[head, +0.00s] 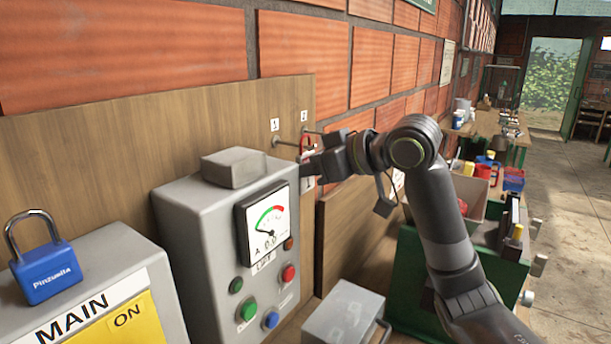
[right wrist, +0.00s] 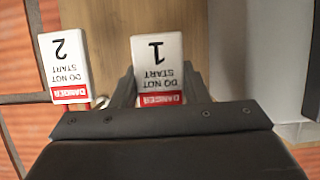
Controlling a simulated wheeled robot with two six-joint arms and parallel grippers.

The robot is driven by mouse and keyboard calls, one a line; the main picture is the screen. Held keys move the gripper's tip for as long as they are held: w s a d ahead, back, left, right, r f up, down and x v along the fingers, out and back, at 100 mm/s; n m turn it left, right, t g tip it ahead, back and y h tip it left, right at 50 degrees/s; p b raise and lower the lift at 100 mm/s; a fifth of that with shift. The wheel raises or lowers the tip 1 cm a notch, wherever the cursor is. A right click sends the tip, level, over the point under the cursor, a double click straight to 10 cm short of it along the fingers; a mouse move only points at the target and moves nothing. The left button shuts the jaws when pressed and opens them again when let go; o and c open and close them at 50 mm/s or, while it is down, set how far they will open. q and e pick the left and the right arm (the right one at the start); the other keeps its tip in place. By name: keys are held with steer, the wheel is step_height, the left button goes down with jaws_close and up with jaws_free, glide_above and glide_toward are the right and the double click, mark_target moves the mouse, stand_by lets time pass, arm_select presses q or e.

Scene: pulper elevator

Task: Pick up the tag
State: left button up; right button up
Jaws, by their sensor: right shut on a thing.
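My right gripper (head: 310,165) is in front of the wooden board, close to two wall pegs. In the right wrist view, the gripper (right wrist: 159,88) is shut on a white tag marked 1 (right wrist: 157,58), with its red DANGER band low between the fingers. A second white tag marked 2 (right wrist: 63,62), also with a red DANGER band, hangs beside it, outside the fingers. Both tags appear upside down there. In the head view the fingers mostly hide the tags. My left gripper is not in view.
Number plates 1 (head: 275,124) and 2 (head: 304,115) mark the pegs. A grey control box (head: 180,215) with a meter and buttons stands below left. A blue padlock (head: 46,270) rests on the MAIN box (head: 117,257). A grey metal box (head: 345,312) sits in front.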

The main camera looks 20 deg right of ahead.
steer(key=s+d+b, duration=0.9)
steer(key=s+d, duration=0.2)
steer(key=s, duration=0.3)
steer(key=shift+r+b, duration=0.15)
steer(key=shift+b, duration=0.15)
steer(key=shift+s, duration=0.1)
